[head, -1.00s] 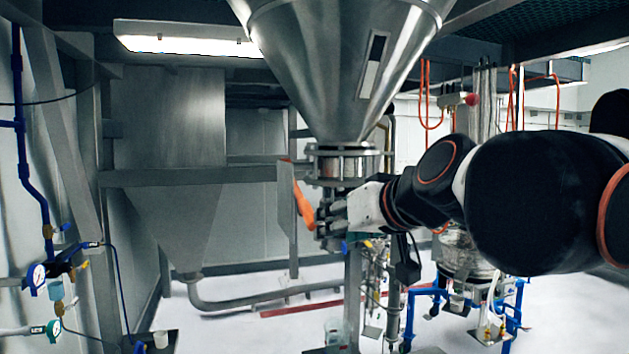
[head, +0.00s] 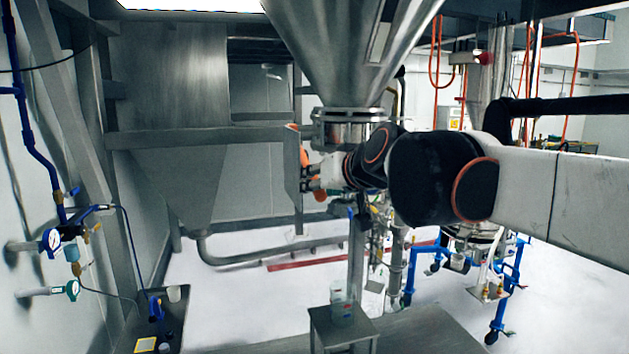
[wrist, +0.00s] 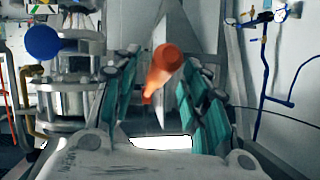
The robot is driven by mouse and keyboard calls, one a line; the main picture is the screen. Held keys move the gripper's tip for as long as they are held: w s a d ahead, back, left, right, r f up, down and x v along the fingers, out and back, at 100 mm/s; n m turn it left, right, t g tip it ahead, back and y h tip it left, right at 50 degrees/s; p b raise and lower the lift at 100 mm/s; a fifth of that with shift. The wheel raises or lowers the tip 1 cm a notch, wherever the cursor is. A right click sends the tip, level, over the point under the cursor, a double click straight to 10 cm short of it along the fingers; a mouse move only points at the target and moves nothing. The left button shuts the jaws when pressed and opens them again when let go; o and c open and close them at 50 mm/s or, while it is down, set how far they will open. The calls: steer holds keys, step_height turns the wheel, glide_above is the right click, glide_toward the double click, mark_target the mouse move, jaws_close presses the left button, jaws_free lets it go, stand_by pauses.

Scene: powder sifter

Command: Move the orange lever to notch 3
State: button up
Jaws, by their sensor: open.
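The orange lever (wrist: 164,68) shows in the wrist view with its rounded end toward the camera, beside a grey plate (wrist: 172,40). My gripper (wrist: 160,105) is open, with one teal-padded finger on each side of the lever. I cannot tell whether either finger touches it. In the head view the lever (head: 305,160) is partly hidden by my gripper (head: 306,176), which is at the plate left of the hopper outlet. No notch numbers are readable.
The steel hopper (head: 350,50) with its clamped outlet (head: 347,130) is close to my arm. In the wrist view, a blue ball-ended part (wrist: 42,42) and a metal cylinder (wrist: 75,103) are left of my fingers. A small stand (head: 343,330) is below.

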steer(key=shift+x, duration=1.2)
jaws_close()
steer(key=f+b, duration=0.1)
steer(key=w+f+t+b, duration=0.1)
steer(key=f+b, duration=0.1)
steer(key=shift+w+a+y, duration=0.1)
steer(key=shift+a+y, duration=0.1)
steer(key=shift+y, duration=0.1)
jaws_free()
